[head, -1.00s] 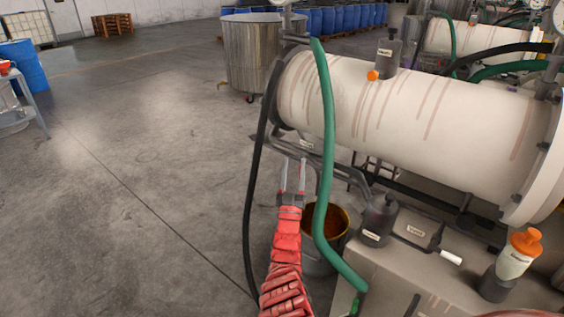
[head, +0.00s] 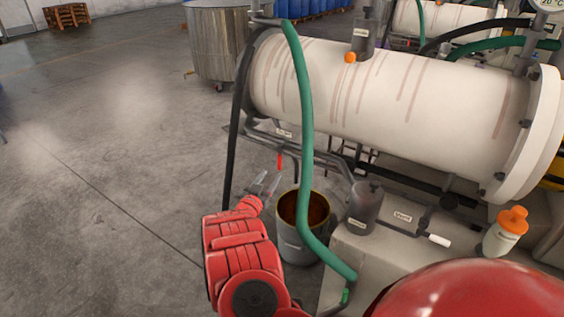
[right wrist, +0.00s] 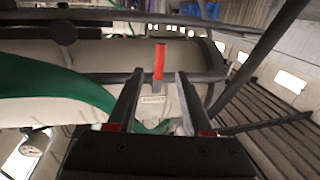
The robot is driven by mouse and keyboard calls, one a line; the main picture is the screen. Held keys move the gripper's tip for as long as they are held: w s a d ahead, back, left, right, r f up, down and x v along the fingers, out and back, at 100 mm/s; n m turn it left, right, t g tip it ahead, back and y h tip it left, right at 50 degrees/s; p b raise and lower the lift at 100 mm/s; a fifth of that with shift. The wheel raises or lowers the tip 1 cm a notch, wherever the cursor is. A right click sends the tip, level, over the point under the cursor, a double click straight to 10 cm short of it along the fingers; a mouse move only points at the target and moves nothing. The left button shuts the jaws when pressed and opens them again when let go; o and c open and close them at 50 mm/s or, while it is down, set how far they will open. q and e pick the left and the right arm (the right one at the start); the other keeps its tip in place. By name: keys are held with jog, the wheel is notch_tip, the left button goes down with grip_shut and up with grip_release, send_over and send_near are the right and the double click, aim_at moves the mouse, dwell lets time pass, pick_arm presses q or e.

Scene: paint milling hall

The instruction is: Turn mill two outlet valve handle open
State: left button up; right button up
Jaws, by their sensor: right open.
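A small red valve handle (head: 280,160) hangs under the near end of the cream mill cylinder (head: 390,95), on the dark outlet pipework. In the right wrist view the red handle (right wrist: 159,62) stands upright in the picture, ahead of and between the fingers, with a small white label (right wrist: 152,99) just below it, too small to read. My right gripper (head: 266,183) is open and empty, its fingertips just short of the handle and apart from it. In the right wrist view my right gripper (right wrist: 157,85) frames the handle. My left gripper is out of view.
A bucket (head: 296,248) with brown contents stands just right of my right gripper. A green hose (head: 304,130) and a black hose (head: 237,120) hang at the mill's near end. A steel vat (head: 217,42) stands behind.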

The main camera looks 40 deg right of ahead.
jog(key=b+x, duration=0.3)
jog(key=x, duration=0.8)
jog(key=shift+w+d, duration=0.2)
jog(key=shift+d, duration=0.1)
jog(key=shift+c, duration=0.2)
grip_shut()
dwell(0.9)
